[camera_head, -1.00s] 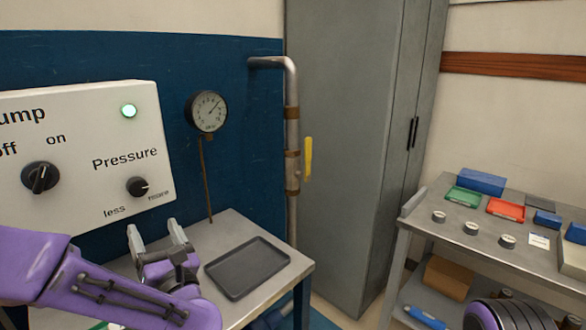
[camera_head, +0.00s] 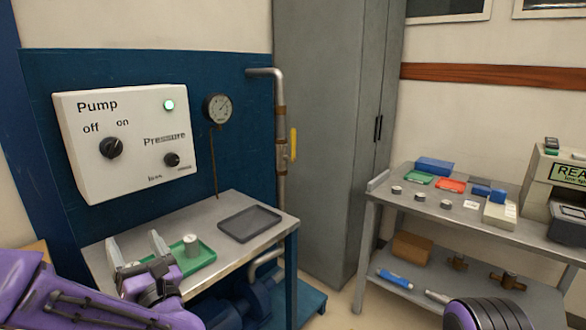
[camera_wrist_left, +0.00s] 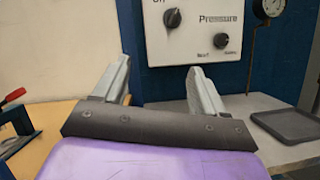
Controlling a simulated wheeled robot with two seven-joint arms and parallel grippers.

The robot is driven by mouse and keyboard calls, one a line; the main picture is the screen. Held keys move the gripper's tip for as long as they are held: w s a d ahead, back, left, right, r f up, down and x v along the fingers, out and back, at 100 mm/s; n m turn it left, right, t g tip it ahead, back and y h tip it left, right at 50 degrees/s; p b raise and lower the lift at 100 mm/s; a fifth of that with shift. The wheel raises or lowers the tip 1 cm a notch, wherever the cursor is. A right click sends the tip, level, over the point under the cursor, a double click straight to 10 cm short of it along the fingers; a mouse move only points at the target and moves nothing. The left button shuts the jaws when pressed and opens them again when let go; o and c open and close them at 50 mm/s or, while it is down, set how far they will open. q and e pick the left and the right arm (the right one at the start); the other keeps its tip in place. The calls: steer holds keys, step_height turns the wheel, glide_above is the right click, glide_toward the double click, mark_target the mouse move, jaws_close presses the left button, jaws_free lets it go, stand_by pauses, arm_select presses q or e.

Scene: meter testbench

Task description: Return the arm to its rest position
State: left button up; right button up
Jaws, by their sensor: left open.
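My left gripper (camera_head: 137,250) is open and empty at the lower left of the head view. Its purple arm comes in from the left, over the front of the small steel table. Its two pale fingers also show spread apart in the left wrist view (camera_wrist_left: 158,88), with nothing between them and the pump panel beyond. A purple and black part of mine shows at the bottom right of the head view, but no right gripper can be made out.
The steel table (camera_head: 222,206) bears a dark tray (camera_head: 250,223) and a green tray (camera_head: 203,256) with a small cylinder (camera_head: 191,245). The white pump panel (camera_head: 130,180) and a gauge (camera_head: 217,108) are behind. A grey shelf bench (camera_head: 400,183) stands right, with floor between.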

arm_select(q)
steer(key=s+d+f+m+g+h, duration=0.15)
steer(key=f+m+h, duration=0.45)
steer(key=f+m, duration=0.7)
steer(key=s+d+f+m+g+h, duration=0.1)
steer(key=s+d+f+m+h, duration=0.15)
steer(key=f+m+h, duration=0.7)
steer(key=s+a+f+m+g+y, duration=0.1)
steer(key=s+f+m+g, duration=0.4)
steer(key=s+f, duration=0.6)
steer(key=s+a+f+m+g+y, duration=0.2)
steer(key=s+f+m+g, duration=0.3)
steer(key=s+f, duration=0.7)
steer(key=s+a+m, duration=0.1)
steer(key=s+m, duration=0.1)
steer(key=s, duration=0.3)
steer(key=shift+s+f, duration=0.2)
steer(key=shift+s, duration=0.1)
steer(key=shift+w+g, duration=0.1)
steer(key=shift+g, duration=0.15)
